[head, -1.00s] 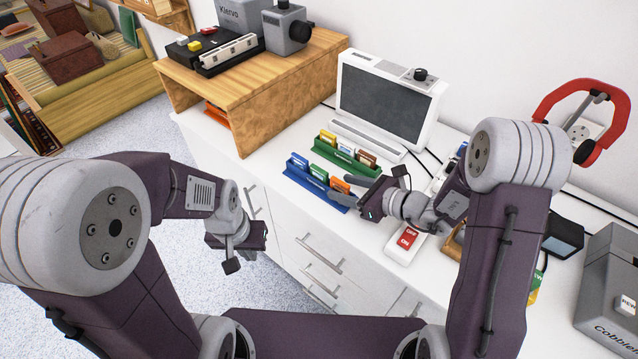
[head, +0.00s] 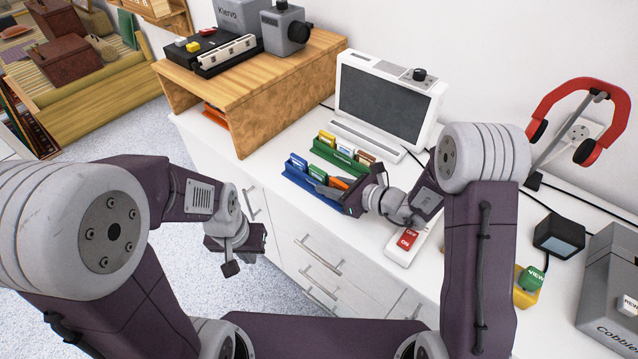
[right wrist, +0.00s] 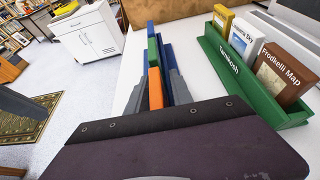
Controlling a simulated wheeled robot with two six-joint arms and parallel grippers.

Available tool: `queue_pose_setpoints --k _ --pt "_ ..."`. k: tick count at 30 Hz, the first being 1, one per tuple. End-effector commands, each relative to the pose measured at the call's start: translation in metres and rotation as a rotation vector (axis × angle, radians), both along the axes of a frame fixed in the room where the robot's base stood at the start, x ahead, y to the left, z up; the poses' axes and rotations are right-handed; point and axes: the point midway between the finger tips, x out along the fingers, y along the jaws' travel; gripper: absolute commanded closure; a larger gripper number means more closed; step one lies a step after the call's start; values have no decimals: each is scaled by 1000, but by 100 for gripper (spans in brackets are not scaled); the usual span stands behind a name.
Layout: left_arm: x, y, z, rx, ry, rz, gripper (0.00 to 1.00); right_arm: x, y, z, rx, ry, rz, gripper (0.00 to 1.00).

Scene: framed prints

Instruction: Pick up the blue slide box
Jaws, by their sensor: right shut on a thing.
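The blue slide box (head: 298,161) stands at the far left end of a blue rack (head: 307,183), with a green box (head: 321,173) and an orange box (head: 339,183) beside it. In the right wrist view, the blue box (right wrist: 151,29) is farthest away, behind the green box (right wrist: 153,54) and the orange box (right wrist: 155,88). My right gripper (head: 330,188) is low at the rack's near right end. Its fingers lie either side of the orange box and look shut on it; their exact contact is partly hidden. My left gripper (head: 259,240) hangs in front of the drawers, its jaws unclear.
A green rack (head: 345,160) with several boxes stands just behind the blue rack. A light viewer (head: 385,98) stands behind both. A wooden stand (head: 255,85) is at left. A red-and-white switch (head: 409,240) lies to the right, near the counter's front edge.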

Motion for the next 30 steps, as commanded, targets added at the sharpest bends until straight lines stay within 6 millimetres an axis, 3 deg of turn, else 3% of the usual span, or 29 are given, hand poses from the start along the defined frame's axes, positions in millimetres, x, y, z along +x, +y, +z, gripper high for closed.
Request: queue_pose_setpoints --k 8,19,30 --pt "0 0 3 0 0 0 100 1 0 8 1 -4 0 100" --pt "0 0 14 0 0 0 100 1 -2 45 1 -3 -1 100" --pt "0 0 27 0 0 0 100 -8 -56 78 1 -5 -5 100"
